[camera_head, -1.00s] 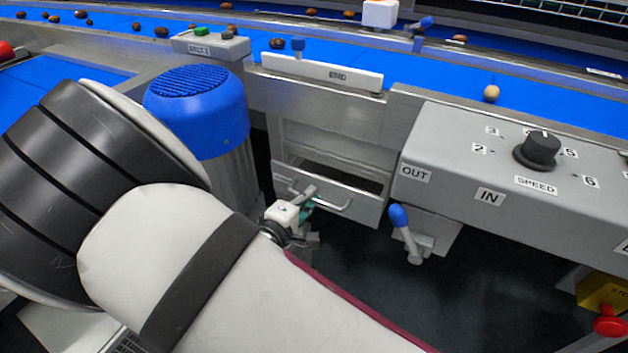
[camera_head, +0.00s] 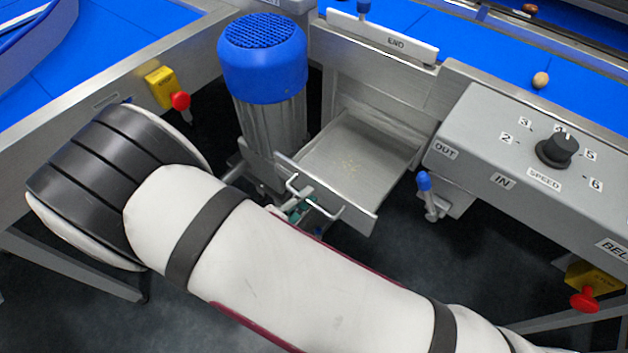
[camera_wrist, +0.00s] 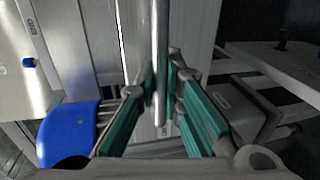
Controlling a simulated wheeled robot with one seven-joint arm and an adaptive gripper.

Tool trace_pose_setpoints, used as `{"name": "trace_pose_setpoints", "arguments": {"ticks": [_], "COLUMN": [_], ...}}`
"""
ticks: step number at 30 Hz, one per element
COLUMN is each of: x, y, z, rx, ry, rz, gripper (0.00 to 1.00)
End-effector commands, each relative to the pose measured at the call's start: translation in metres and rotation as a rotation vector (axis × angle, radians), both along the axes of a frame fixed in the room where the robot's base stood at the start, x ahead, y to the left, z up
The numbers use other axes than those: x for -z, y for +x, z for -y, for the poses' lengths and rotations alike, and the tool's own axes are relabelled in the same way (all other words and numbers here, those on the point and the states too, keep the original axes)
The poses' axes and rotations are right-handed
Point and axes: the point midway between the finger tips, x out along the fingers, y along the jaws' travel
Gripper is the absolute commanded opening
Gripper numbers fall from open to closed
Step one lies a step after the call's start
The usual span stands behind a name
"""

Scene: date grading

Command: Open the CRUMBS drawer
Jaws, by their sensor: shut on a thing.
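The drawer (camera_head: 352,155) is pulled out from under the belt and its flat metal inside shows, with a few small crumbs on it. Its front panel carries a bar handle (camera_head: 325,207). My gripper (camera_head: 300,207) is at the left part of the handle, partly hidden by my arm. In the wrist view my gripper (camera_wrist: 161,95) has its teal pads closed around the handle bar (camera_wrist: 160,50). No CRUMBS label can be read on the drawer front.
A blue-topped motor (camera_head: 262,60) stands close left of the drawer. The control box (camera_head: 540,170) with its speed knob and a blue-tipped lever (camera_head: 425,185) are to the right. Yellow boxes with red stop buttons (camera_head: 180,100) sit at both sides. Dark floor lies below.

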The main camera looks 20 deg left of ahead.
Motion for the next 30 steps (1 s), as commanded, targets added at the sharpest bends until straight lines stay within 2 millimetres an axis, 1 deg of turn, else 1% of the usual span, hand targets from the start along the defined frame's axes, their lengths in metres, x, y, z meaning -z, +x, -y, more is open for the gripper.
{"name": "trace_pose_setpoints", "arguments": {"ticks": [1,4,14,15,17,18,26,30], "x": [0.0001,0.0005,0.0011,0.0011,0.0011,0.0009,0.0003,-0.0007], "y": [-0.004,-0.0069,-0.0074,-0.0074,-0.0072,-0.0071,-0.0068,-0.0132], "z": [-0.0006,-0.0017,-0.0019,-0.0019,-0.002,-0.002,-0.0024,-0.0051], "rx": [0.001,0.001,0.002,0.002,0.001,0.001,0.0,-0.001], "ry": [-0.001,-0.001,-0.001,-0.001,0.0,-0.001,0.0,0.001], "rz": [-0.003,-0.001,-0.002,-0.002,-0.002,-0.001,0.0,-0.002], "gripper": [0.0,0.0,0.0,0.13,0.27,0.3,0.3,0.3]}}
